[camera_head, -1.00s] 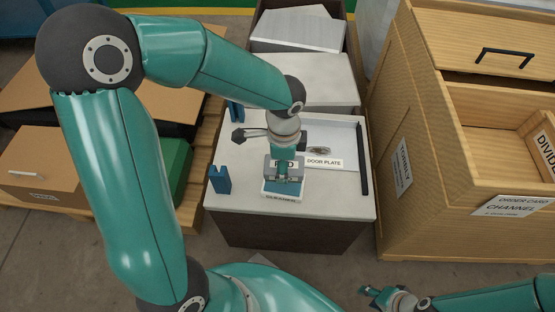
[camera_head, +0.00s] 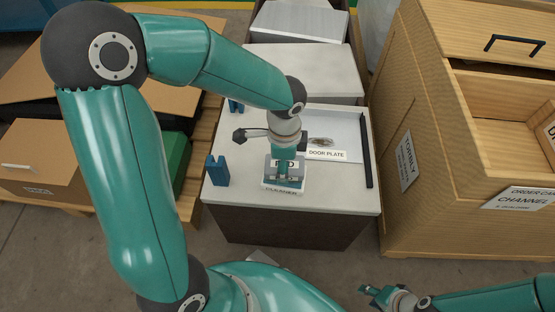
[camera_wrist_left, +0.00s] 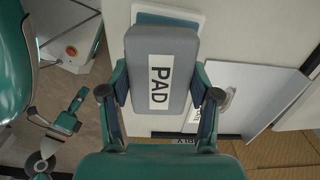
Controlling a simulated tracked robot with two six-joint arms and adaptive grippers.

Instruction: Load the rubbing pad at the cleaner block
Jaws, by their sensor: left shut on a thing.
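The grey rubbing pad (camera_wrist_left: 163,75), labelled PAD, is between the fingers of my left gripper (camera_wrist_left: 160,95), which is shut on its sides. In the head view, my left gripper (camera_head: 286,168) holds the pad over the cleaner block (camera_head: 282,189), a small white-based block near the counter's front edge. The block (camera_wrist_left: 170,17) shows its teal top and pale rim behind the pad in the wrist view. The pad hides most of it, and I cannot tell whether they touch. My right gripper (camera_head: 372,292) appears open and empty, low in front of the counter.
The white counter (camera_head: 330,198) carries a door plate (camera_head: 345,130), a black bar (camera_head: 366,150) and blue notched holders (camera_head: 217,170). A wooden cabinet (camera_head: 430,170) stands close on the right. Cardboard boxes (camera_head: 40,165) lie on the left.

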